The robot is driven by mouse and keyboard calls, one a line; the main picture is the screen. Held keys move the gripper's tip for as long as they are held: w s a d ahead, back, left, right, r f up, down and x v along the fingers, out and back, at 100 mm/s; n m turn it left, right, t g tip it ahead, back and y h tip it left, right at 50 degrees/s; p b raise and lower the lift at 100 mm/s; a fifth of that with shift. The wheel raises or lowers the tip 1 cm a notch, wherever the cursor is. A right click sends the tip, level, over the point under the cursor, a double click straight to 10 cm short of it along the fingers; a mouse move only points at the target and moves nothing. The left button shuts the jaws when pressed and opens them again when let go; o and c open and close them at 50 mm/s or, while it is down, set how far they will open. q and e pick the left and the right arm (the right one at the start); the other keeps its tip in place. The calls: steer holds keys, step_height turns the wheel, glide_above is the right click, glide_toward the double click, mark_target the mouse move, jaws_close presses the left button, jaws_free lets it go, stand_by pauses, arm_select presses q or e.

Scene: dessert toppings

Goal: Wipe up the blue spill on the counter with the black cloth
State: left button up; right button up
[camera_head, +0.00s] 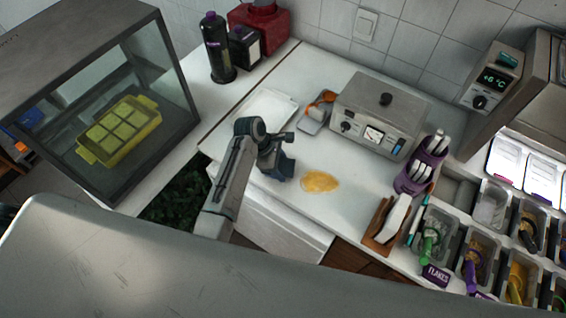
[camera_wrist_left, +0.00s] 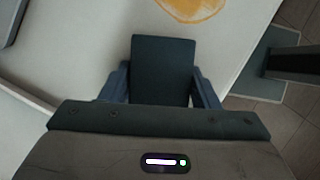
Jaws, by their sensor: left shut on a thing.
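The spill on the counter is yellow-orange (camera_head: 320,181), not blue; part of it also shows at the top of the left wrist view (camera_wrist_left: 190,12). My left gripper (camera_head: 279,166) is above the counter near its front edge, to the left of the spill and apart from it. In the left wrist view it is shut on a dark blue-grey, flat-looking piece (camera_wrist_left: 163,70), which may be the black cloth; I cannot tell for sure. No other cloth shows on the counter. My right gripper is not in view.
A grey appliance (camera_head: 380,112) and a white tray (camera_head: 268,107) stand at the counter's back. A purple holder (camera_head: 422,170) and a brown rack (camera_head: 384,228) are right of the spill, before the topping bins. A glass case (camera_head: 160,60) is at left. Counter around the spill is clear.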

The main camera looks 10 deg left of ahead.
mark_target(274, 180)
arm_select(q)
steer(key=shift+s+a+f, duration=0.1)
steer(key=shift+s+a, duration=0.15)
steer(key=shift+s, duration=0.4)
steer(key=shift+s+a+f, duration=0.1)
steer(key=shift+s+a, duration=0.1)
steer(key=shift+s, duration=0.5)
steer(key=shift+s+a, duration=0.25)
steer(key=shift+s, duration=0.4)
step_height(274, 180, up, 7)
steer(key=shift+w+r, duration=0.15)
steer(key=shift+r, duration=0.05)
steer(key=shift+f, duration=3.2)
steer(key=shift+f, duration=0.35)
steer(key=shift+w, duration=0.1)
